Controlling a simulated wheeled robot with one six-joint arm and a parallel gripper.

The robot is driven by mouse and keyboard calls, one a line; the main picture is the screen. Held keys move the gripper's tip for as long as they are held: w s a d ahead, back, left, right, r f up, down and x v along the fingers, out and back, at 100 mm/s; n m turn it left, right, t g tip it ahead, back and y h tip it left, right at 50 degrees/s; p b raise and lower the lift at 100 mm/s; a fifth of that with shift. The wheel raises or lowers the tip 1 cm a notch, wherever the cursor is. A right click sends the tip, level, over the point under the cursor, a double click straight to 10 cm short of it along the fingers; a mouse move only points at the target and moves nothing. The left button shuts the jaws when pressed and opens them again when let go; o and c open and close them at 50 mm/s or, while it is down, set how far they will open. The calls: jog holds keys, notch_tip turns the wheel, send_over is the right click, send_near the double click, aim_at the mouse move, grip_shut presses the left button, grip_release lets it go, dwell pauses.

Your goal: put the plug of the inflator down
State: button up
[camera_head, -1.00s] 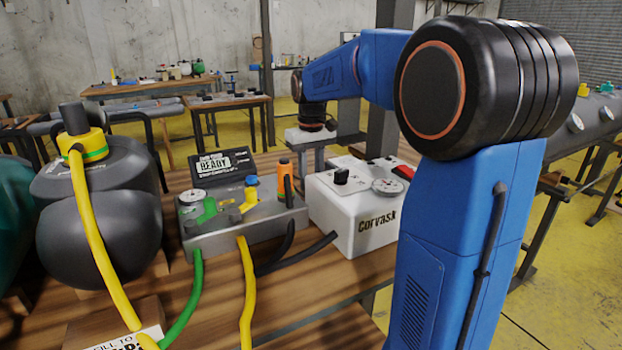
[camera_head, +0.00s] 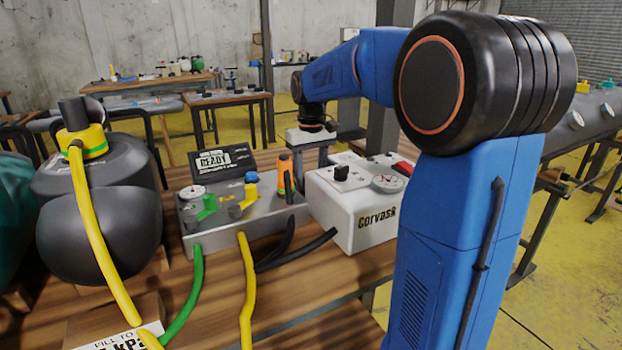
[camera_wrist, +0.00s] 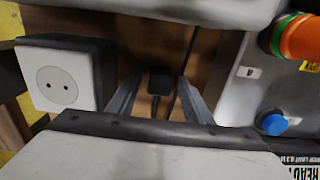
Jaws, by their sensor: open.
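The black plug (camera_wrist: 160,80) of the inflator lies on the wooden bench top in the wrist view, with a dark cable near it. My gripper (camera_wrist: 159,92) is open, with one grey finger on each side of the plug and a gap to it on both sides. A two-hole socket (camera_wrist: 56,82) on a dark block stands left of my gripper in the wrist view.
A grey panel unit (camera_head: 240,235) with a gauge, valves and hoses stands left of the white box. It shows close on the right in the wrist view, with an orange-green knob (camera_wrist: 298,38) and blue knob (camera_wrist: 275,124). A dark inflatable (camera_head: 100,230) stands at left.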

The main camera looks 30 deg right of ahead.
notch_tip(320, 180, up, 13)
dwell(0.6)
dwell(0.4)
